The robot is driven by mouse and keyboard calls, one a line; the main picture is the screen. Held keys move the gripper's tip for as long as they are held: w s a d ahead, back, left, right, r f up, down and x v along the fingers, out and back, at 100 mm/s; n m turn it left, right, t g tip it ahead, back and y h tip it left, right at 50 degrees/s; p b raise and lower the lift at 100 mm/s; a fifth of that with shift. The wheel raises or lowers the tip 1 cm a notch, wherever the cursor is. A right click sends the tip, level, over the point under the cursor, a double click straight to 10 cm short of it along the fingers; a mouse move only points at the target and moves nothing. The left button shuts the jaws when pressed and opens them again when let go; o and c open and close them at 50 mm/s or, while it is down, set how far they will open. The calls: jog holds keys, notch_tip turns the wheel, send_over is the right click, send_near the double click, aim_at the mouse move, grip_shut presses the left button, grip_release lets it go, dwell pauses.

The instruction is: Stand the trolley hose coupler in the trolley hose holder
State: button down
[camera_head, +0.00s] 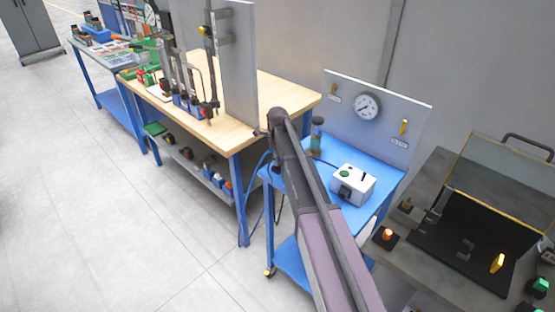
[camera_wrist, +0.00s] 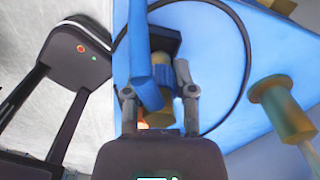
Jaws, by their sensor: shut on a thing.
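In the wrist view my gripper (camera_wrist: 157,85) is shut, its two fingers on either side of a brass-coloured cylindrical piece (camera_wrist: 162,74), which I take for the trolley hose coupler. A blue bar-like part (camera_wrist: 146,78) crosses in front of it and hides some of it. A dark block (camera_wrist: 167,40) lies just beyond the piece; I cannot tell whether they touch or whether it is the holder. In the head view my arm reaches to the trolley's left side, and the gripper and held piece are hidden.
The blue trolley top (camera_head: 348,165) carries a white box (camera_head: 352,184) and a standing dark green and brass post (camera_head: 316,135). A gauge panel (camera_head: 388,118) stands behind. A black hose (camera_wrist: 247,60) curves around my gripper. A wooden bench (camera_head: 275,92) stands left, a grey machine (camera_head: 425,230) right.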

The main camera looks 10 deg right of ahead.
jog(key=shift+f+b, duration=1.1)
jog(key=shift+f, duration=0.05)
dwell(0.6)
jog(key=shift+r, duration=0.2)
jog(key=shift+r+p, duration=1.05)
jog(key=shift+p, duration=0.15)
jog(key=shift+r+p, duration=0.3)
dwell(0.4)
jog(key=shift+f+b, duration=1.1)
jog(key=shift+f, duration=0.05)
dwell(1.9)
jog(key=shift+c, duration=1.8)
grip_release()
